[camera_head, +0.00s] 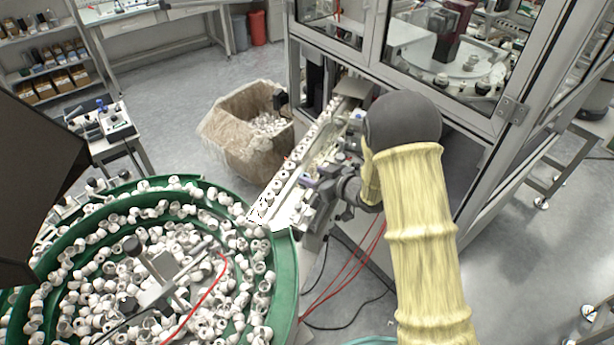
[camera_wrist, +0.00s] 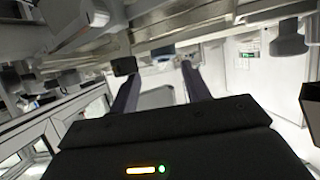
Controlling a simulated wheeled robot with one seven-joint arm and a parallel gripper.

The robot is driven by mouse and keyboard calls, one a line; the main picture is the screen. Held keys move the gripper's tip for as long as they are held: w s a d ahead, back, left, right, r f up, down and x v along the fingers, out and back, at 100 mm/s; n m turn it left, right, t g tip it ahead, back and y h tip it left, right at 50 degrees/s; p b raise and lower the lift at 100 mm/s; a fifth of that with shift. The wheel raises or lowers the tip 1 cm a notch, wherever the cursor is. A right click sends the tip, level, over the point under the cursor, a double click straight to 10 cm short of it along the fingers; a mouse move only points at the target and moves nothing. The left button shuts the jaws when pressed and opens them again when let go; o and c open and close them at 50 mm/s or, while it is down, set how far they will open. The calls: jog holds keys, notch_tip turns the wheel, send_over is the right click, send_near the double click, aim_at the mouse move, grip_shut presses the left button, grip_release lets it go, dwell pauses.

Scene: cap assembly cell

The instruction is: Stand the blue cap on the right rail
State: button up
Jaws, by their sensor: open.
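The feed rails run from the green bowl up to the glazed machine in the head view. The left rail (camera_head: 285,167) carries a row of white caps. The right rail (camera_head: 290,207) lies beside it and is partly hidden by fittings and my gripper. A small bluish-purple piece (camera_head: 306,180) shows by the right rail; I cannot tell whether it is the blue cap. My gripper (camera_head: 322,184) is beside the rails, pointing left. In the wrist view my gripper (camera_wrist: 156,72) has its two fingers apart, with a dark bluish piece (camera_wrist: 164,50) beyond the tips.
A green bowl feeder (camera_head: 287,265) full of white caps fills the lower left. A lined bin (camera_head: 228,145) stands behind the rails. The glazed machine frame (camera_head: 375,50) rises close behind my arm. Red cables (camera_head: 345,268) hang below the rails.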

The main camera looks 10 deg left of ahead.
jog(key=b+v, duration=0.2)
jog(key=v, duration=0.7)
jog(key=shift+s+r+b, duration=0.2)
jog(key=shift+s+b, duration=0.1)
jog(key=shift+s, duration=0.05)
jog(key=s+d+r+m+h, duration=0.1)
jog(key=s+d+m+h, duration=0.2)
jog(key=d+m+h, duration=0.8)
jog(key=s+d+g, duration=0.2)
jog(key=s+d, duration=0.2)
jog(key=s, duration=0.4)
jog(key=s+d+g, duration=0.3)
jog(key=s+d, duration=0.1)
jog(key=s, duration=0.4)
jog(key=shift+r, duration=0.15)
